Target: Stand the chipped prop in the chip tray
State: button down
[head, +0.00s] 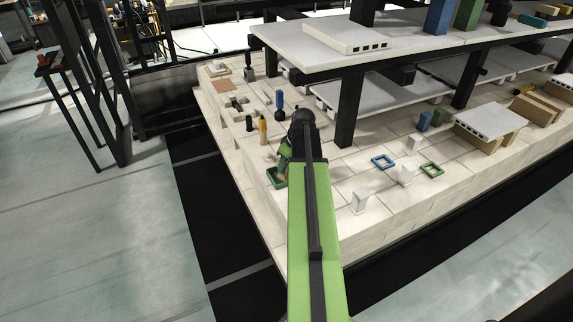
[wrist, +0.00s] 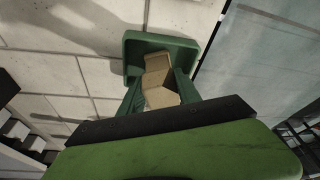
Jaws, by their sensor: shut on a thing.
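My gripper (wrist: 160,82) is shut on a tan, angular block, the chipped prop (wrist: 161,97), with a green finger on each side of it. The green chip tray (wrist: 190,43) is below the fingers in the wrist view, and the prop's lower end lies over or inside it. I cannot tell whether the prop touches the tray floor. In the head view the chip tray (head: 275,180) sits near the left front edge of the pale deck, with my gripper (head: 284,163) above it. My arm hides part of the tray and most of the prop there.
White props (head: 359,202) stand on the deck to the right, near a blue square frame (head: 383,161) and a green square frame (head: 431,169). An orange post (head: 262,130) stands behind the tray. A black post (head: 349,108) carries a white shelf (head: 320,52) over the deck.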

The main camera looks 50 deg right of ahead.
jog(key=c, duration=0.8)
grip_release()
jog(key=shift+o, duration=0.2)
jog(key=p+v, duration=0.7)
jog(key=v, duration=0.1)
jog(key=shift+p, duration=0.35)
dwell(0.6)
